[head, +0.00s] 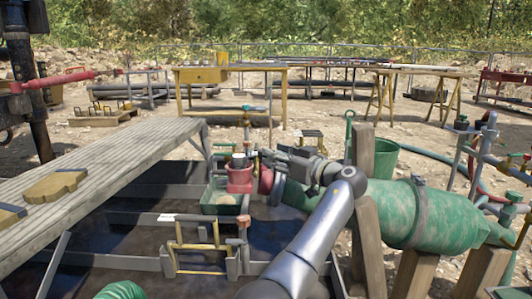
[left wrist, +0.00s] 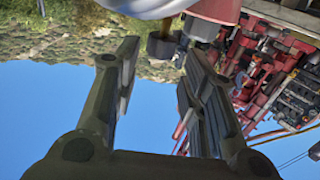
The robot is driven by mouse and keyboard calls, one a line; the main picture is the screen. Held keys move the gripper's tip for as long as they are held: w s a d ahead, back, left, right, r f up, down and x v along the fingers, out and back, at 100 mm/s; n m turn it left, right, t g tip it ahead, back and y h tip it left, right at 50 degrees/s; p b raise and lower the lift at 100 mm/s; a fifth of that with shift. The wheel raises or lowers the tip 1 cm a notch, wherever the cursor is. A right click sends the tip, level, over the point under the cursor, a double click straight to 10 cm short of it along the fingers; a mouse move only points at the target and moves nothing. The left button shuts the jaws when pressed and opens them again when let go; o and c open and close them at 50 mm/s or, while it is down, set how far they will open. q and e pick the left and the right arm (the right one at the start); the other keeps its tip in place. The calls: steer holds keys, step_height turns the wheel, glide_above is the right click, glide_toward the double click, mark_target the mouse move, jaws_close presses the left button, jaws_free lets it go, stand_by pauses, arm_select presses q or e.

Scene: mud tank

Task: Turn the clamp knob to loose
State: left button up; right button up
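My left gripper (head: 268,158) reaches in from the right of the red pump-like fitting (head: 239,178) in the head view. Its fingers point left and it looks close to the pipework there. In the left wrist view the two fingers (left wrist: 161,62) stand apart with only sky and bushes between them. A short dark knob with a brass-coloured stem (left wrist: 162,48), likely the clamp knob, shows just past the fingertips, beside a red cylinder (left wrist: 215,10). I cannot tell whether a finger touches it. The knob is not clear in the head view. My right gripper is out of view.
A plank walkway (head: 110,165) runs along the left of the dark mud tank. A yellow-handled frame (head: 200,245) stands in front, and a green bucket (head: 381,158) stands behind.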

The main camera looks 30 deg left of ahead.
arm_select(q)
steer(key=v, duration=0.6)
steer(key=shift+s+d+f, duration=0.1)
steer(key=shift+d, duration=0.05)
